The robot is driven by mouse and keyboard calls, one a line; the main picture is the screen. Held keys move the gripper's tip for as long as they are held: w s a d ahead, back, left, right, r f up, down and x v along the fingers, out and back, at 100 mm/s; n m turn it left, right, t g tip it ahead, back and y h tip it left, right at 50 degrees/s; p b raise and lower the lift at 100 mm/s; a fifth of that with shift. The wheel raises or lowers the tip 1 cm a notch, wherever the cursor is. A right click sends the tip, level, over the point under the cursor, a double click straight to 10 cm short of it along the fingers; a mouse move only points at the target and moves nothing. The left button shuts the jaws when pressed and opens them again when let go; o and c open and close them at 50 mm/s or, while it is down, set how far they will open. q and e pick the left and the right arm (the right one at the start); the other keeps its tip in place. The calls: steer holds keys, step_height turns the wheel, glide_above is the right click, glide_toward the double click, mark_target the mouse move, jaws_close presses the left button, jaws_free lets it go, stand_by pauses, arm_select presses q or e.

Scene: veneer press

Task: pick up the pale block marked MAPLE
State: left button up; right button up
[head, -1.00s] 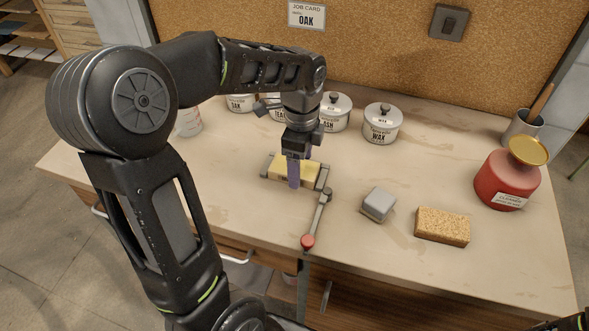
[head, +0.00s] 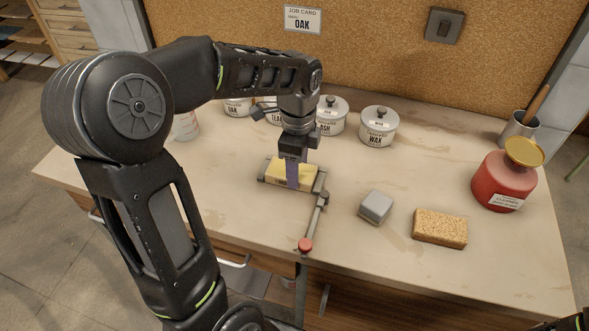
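A pale yellow block (head: 281,174) sits in a small grey clamp frame (head: 318,182) with a red-knobbed lever (head: 306,244) on the table. My gripper fingers cover part of its front, and I cannot read any marking on it. My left gripper (head: 293,181) points down at the block, its purple-grey finger in front of the block's near face. From this angle I cannot tell whether the fingers touch it or are shut on it.
Several labelled white pots, including the WAX pot (head: 379,127), stand behind the clamp. A grey block (head: 375,206), a cork-like sponge (head: 440,228) and a red cleaner can (head: 503,183) lie to the right. A job card (head: 303,19) reads OAK.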

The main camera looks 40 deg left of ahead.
arm_select(q)
step_height(320, 180, up, 10)
stand_by(0.5)
